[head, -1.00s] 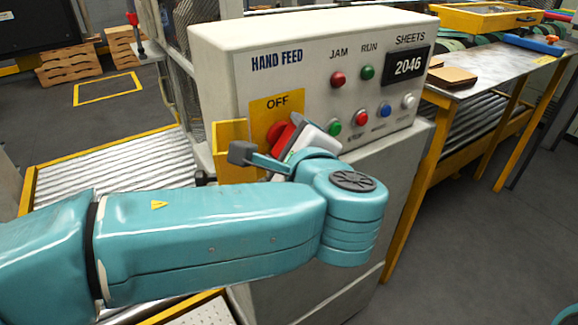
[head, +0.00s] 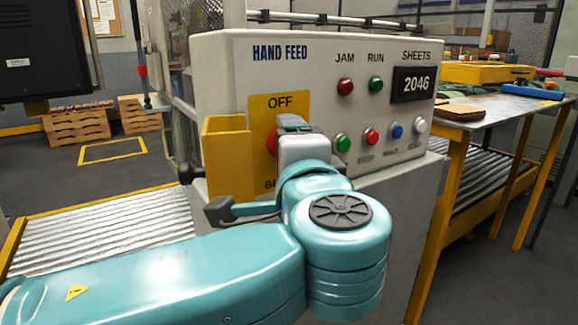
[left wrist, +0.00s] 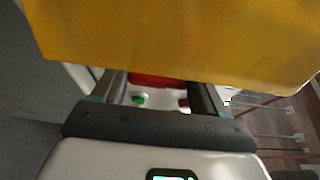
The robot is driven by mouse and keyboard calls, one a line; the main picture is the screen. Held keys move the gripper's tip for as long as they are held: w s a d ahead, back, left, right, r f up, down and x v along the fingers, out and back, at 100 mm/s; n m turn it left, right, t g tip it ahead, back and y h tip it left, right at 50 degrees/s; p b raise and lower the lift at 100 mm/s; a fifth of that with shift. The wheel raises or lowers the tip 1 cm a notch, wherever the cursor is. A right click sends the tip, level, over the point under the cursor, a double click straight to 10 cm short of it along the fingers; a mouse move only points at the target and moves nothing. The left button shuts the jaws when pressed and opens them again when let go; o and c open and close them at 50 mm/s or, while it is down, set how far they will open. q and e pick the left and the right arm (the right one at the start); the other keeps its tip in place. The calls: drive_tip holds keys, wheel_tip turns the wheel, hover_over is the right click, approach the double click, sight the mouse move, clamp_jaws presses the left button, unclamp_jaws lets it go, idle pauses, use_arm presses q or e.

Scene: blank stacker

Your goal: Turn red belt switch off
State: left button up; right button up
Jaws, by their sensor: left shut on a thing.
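The red belt switch (head: 271,141) sits on a yellow plate (head: 262,108) marked OFF at the top of the hand feed panel. Only a red edge of it shows, left of my left gripper (head: 292,124); the gripper hides the rest and most of the lower label. In the left wrist view, a red part of the switch (left wrist: 152,80) lies between the two fingers of my left gripper (left wrist: 158,92), which are shut on it. The gripper stands close to upright under the OFF word. I cannot see exactly where the handle points. My right gripper is out of view.
A yellow guard (head: 226,158) stands out from the panel just left of the switch; it fills the top of the left wrist view (left wrist: 170,40). Green, red, blue and white buttons (head: 371,137) sit close on the right. A roller conveyor (head: 110,232) lies at left.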

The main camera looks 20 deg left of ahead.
use_arm(q)
drive_tip(key=shift+f, duration=0.1)
idle(0.4)
drive_tip(key=o, duration=1.1)
drive_tip(key=shift+c, duration=0.2)
drive_tip(key=shift+s+d, duration=0.1)
drive_tip(key=shift+s, duration=0.05)
